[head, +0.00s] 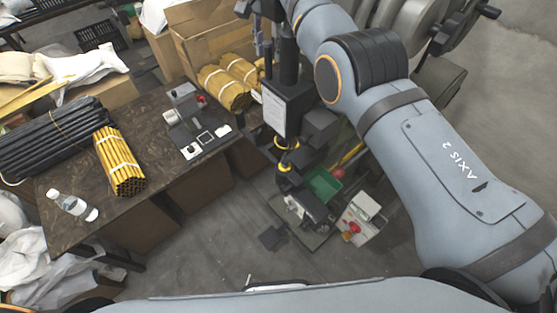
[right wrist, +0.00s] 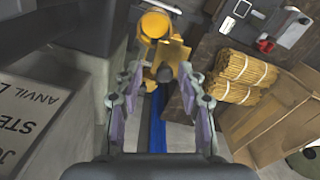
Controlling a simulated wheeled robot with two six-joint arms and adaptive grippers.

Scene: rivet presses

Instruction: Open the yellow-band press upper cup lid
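The press with yellow bands (head: 288,105) stands at the middle of the head view, with a dark column and a white label plate. Its yellow bands (head: 286,144) show low on the column. I cannot make out the upper cup lid in the head view. My right arm reaches in from the right and passes behind the press top; its fingers are not clear there. In the right wrist view my right gripper (right wrist: 160,72) is open and empty. A yellow metal part (right wrist: 156,27) lies beyond its fingertips, apart from them; I cannot tell whether it is the lid. My left gripper is out of view.
A dark table (head: 150,175) at left holds black and yellow tube bundles, a bottle (head: 72,205) and a small device (head: 190,118). Cardboard boxes (head: 208,35) stand behind. A green bin (head: 323,187) and a white-red box (head: 360,217) sit near the press foot. A lettered grey box (right wrist: 40,120) is close at left.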

